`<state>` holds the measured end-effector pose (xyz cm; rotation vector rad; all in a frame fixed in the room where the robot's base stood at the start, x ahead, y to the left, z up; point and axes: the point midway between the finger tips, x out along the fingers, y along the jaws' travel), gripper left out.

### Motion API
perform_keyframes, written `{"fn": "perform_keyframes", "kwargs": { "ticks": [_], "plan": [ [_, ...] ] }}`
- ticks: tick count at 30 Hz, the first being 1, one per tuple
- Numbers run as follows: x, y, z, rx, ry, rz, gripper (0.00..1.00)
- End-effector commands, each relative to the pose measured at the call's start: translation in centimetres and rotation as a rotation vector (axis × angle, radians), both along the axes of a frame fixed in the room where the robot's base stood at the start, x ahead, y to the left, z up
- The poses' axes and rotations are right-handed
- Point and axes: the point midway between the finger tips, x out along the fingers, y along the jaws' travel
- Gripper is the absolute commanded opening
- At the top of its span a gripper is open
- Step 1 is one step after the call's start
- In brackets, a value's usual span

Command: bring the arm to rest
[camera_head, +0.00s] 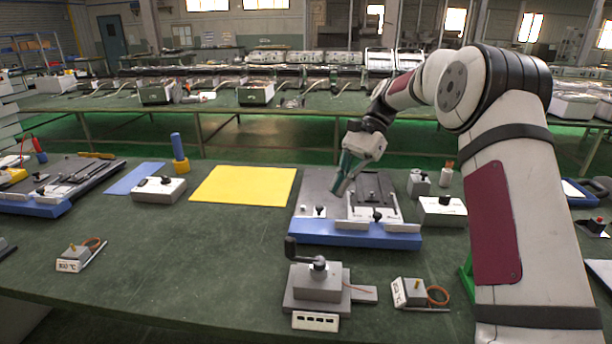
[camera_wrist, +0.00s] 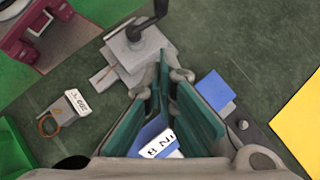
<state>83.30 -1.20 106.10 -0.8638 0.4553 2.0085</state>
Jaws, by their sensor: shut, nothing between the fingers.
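My arm (camera_head: 520,190) rises at the right of the head view and bends over the green bench. My gripper (camera_head: 339,188) hangs tilted over the blue-based fixture (camera_head: 352,235). Its teal fingers are shut with nothing held; they also show in the wrist view (camera_wrist: 167,82). I cannot tell the exact gap between the fingertips and the fixture. In the wrist view, part of the fixture lies below and behind the fingers and is partly hidden by them.
A grey clamp block with a dark lever (camera_head: 318,285) stands in front of the fixture, beside a small labelled block (camera_head: 412,292). A white switch box (camera_head: 442,210) stands to the right. A yellow sheet (camera_head: 243,184) lies flat to the left. The front left bench is mostly clear.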

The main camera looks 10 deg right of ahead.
Motion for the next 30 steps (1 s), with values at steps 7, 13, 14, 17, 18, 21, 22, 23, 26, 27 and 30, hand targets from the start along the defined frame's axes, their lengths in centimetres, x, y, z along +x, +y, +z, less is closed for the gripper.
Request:
{"fn": "perform_keyframes", "kwargs": {
  "ticks": [7, 13, 14, 17, 18, 21, 22, 23, 26, 27, 30],
  "plan": [
    [-4.7, 2.0, 5.3, -0.111, -0.168, 0.119, 0.0],
    [-10.1, 2.9, 8.8, -0.212, -0.33, 0.24, 0.0],
    [-11.0, 3.0, 9.3, -0.226, -0.353, 0.259, 0.0],
    [-13.9, 3.2, 10.6, -0.273, -0.433, 0.322, 0.0],
    [-15.1, 3.2, 11.0, -0.291, -0.463, 0.35, 0.0],
    [-18.2, 3.2, 11.8, -0.335, -0.542, 0.415, 0.0],
    [-19.1, 3.1, 12.0, -0.349, -0.565, 0.434, 0.0],
    [-20.1, 3.1, 12.2, -0.361, -0.588, 0.455, 0.0],
    [-23.1, 2.8, 12.5, -0.402, -0.666, 0.524, 0.0],
    [-24.4, 2.7, 12.5, -0.418, -0.696, 0.551, 0.0],
    [-27.4, 2.3, 12.3, -0.456, -0.772, 0.622, 0.0]
  ]
}}
